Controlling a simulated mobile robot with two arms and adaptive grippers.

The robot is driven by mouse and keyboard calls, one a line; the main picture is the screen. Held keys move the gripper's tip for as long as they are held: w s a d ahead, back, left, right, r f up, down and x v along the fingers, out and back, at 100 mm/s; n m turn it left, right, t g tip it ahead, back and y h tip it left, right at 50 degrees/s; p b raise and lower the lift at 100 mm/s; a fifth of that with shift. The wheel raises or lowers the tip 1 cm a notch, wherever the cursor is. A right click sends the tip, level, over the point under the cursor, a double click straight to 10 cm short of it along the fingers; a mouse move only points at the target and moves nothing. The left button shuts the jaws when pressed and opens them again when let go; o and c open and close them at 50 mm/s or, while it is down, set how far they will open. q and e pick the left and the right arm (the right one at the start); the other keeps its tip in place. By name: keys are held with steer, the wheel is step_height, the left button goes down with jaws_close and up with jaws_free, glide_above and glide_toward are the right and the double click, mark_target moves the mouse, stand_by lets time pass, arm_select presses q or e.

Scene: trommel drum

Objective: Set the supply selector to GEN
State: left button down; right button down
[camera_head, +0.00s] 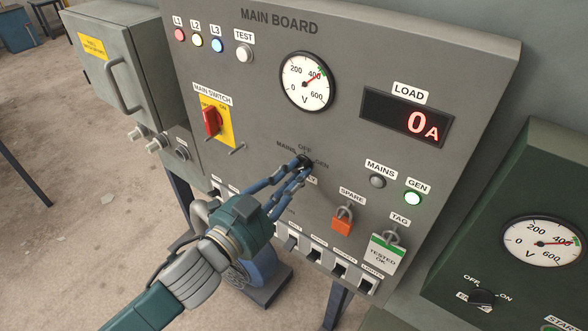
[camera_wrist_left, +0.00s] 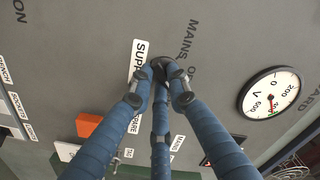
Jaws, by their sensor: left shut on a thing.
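The supply selector (camera_head: 306,161) is a small black knob in the middle of the grey main board (camera_head: 455,60), with MAINS, OFF and GEN printed around it. My left gripper (camera_head: 301,168) is shut on this knob, its blue fingers reaching up from the lower left. In the left wrist view the dark fingertips (camera_wrist_left: 161,72) close around the knob and cover most of it. Which mark the knob points to is hidden by the fingers. The supply label is partly covered. My right gripper is in neither view.
The load display (camera_head: 406,117) reads 0 A. An orange padlock (camera_head: 342,220) and a tag (camera_head: 387,254) hang lower right. A red main switch (camera_head: 212,122) is at the left.

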arm_select(q)
steer(key=shift+m+p, duration=0.4)
steer(key=shift+m, duration=1.2)
steer(key=c, duration=1.7)
jaws_free()
steer(key=shift+o, duration=0.2)
steer(key=v, duration=1.2)
